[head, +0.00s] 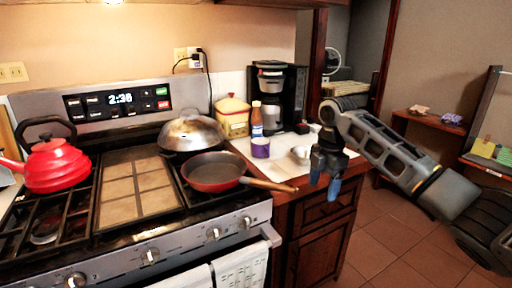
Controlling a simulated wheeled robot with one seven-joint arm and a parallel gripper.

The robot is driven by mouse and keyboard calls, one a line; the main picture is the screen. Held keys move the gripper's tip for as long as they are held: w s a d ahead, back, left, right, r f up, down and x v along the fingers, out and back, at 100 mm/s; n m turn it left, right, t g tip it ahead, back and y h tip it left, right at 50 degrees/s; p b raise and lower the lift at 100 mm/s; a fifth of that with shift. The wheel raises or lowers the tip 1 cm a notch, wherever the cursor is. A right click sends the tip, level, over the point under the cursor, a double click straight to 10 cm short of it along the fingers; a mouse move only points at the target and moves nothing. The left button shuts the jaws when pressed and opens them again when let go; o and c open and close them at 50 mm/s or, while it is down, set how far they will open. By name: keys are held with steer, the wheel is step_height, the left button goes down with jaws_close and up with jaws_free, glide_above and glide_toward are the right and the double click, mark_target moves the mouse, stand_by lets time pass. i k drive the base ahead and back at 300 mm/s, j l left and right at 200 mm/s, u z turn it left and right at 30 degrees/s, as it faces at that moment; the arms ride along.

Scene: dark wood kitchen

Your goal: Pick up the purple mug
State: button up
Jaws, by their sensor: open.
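The purple mug (261,148) stands upright on the white counter, right of the stove. It has a white inside, and a bottle (257,120) stands just behind it. My gripper (323,187) points down at the right end of the counter, to the right of and nearer than the mug. Its blue fingertips are apart from the mug, and it is open and empty. A small white cup (301,152) sits between the mug and my gripper.
A red frying pan (212,174) on the stove has its handle reaching over the counter in front of the mug. A black coffee maker (277,92) and a yellow canister (232,118) stand behind. A red kettle (56,166) is at far left.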

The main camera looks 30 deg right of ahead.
mark_target(260, 146)
steer(key=i, duration=1.2)
